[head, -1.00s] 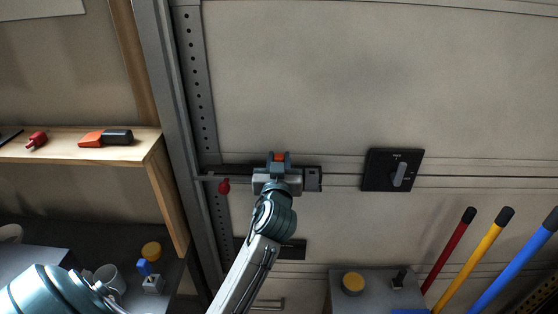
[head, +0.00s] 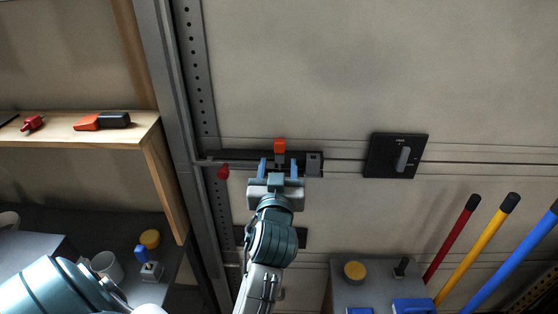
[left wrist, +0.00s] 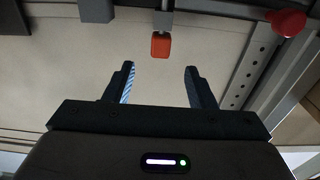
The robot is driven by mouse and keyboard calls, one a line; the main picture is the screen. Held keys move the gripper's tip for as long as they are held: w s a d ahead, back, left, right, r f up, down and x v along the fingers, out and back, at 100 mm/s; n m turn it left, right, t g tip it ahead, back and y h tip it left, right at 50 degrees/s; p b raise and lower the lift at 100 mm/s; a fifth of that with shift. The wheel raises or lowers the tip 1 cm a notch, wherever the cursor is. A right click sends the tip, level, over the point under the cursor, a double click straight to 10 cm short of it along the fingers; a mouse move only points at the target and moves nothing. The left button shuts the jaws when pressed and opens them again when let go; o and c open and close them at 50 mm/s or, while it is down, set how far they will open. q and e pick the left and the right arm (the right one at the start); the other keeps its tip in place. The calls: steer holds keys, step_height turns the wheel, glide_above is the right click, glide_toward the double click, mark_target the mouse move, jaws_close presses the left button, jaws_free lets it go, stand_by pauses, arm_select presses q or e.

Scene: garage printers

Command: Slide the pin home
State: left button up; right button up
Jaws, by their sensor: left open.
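The slide bolt is mounted on the grey door panel. Its grey pin (head: 212,162) runs sideways, its left end at the perforated metal upright. An orange knob (head: 279,146) stands on the bolt and also shows in the left wrist view (left wrist: 160,45). My left gripper (head: 278,168) is open, its two fingers apart. In the left wrist view the gripper (left wrist: 160,83) has nothing between its fingers, and the knob lies beyond the fingertips, roughly centred. A red knob (head: 222,171) hangs near the pin's left end. My right gripper is not in view.
A black dial plate (head: 380,156) is to the right on the door. A wooden shelf (head: 70,133) with tools juts out at left. Red, yellow and blue poles lean at lower right. A grey cabinet (head: 350,294) stands below the door. The upper door is clear.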

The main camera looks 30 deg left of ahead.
arm_select(q)
steer(key=shift+v, duration=1.05)
steer(key=shift+f, duration=0.1)
